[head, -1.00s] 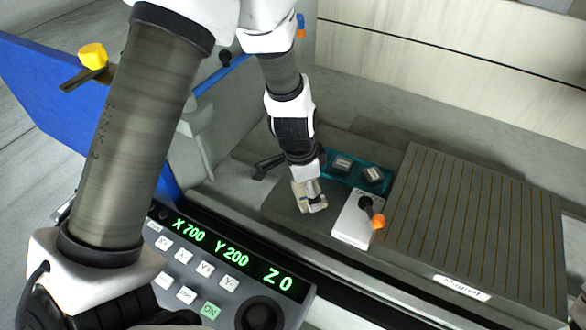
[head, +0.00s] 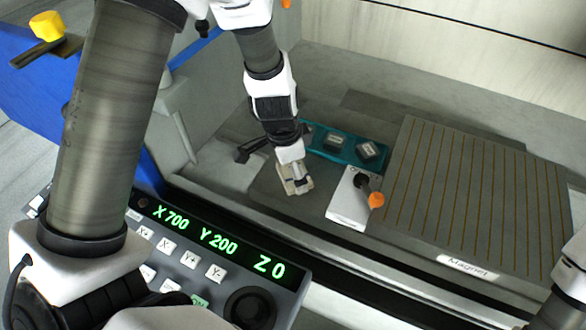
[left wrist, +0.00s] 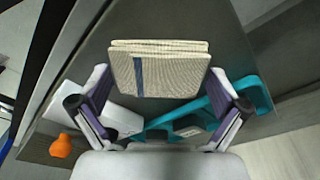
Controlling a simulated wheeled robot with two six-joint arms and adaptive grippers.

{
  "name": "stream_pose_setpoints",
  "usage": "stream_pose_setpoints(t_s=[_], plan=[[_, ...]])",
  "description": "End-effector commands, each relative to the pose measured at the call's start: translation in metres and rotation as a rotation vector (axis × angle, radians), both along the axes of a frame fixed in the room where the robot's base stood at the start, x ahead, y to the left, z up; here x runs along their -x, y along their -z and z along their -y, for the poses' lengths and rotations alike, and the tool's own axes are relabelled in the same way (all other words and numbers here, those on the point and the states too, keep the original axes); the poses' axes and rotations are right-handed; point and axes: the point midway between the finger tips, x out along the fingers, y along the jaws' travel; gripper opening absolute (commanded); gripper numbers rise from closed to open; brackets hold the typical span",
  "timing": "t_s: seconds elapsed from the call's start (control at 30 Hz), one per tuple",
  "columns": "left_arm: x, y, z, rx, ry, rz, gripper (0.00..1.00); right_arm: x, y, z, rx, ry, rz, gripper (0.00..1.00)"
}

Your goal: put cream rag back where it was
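The cream rag (left wrist: 175,75) is folded and has a dark blue stripe. In the left wrist view it fills the gap between the fingertips of my left gripper (left wrist: 160,72), which meet its two side edges. In the head view my left gripper (head: 295,181) is low over the dark grey plate, left of the white box. The rag is small there and hard to tell from the fingers. I cannot tell whether the rag touches the plate. My right gripper is not seen; only part of that arm shows at the right edge.
A white box (head: 346,208) with an orange-knobbed lever (head: 376,199) stands right of the gripper. A teal tray (head: 318,154) with dark blocks lies behind. A grooved magnet plate (head: 470,200) fills the right. A control panel (head: 185,262) is in front.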

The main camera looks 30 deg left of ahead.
Motion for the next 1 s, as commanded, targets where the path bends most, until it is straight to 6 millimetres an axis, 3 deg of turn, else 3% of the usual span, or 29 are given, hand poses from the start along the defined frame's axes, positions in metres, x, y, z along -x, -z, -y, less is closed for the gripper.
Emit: stream_pose_setpoints(t_s=[0.37,0.57,0.8,1.0], plan=[[0.000,-0.010,0.000,0.000,0.000,0.000,1.00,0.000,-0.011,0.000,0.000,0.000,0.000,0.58],[0.004,-0.056,-0.004,0.001,0.001,0.006,1.00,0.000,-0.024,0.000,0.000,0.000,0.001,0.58],[0.010,-0.109,-0.010,0.001,0.000,0.004,1.00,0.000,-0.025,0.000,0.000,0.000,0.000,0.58],[0.013,-0.124,-0.012,-0.001,0.000,0.001,1.00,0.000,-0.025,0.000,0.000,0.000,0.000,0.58]])
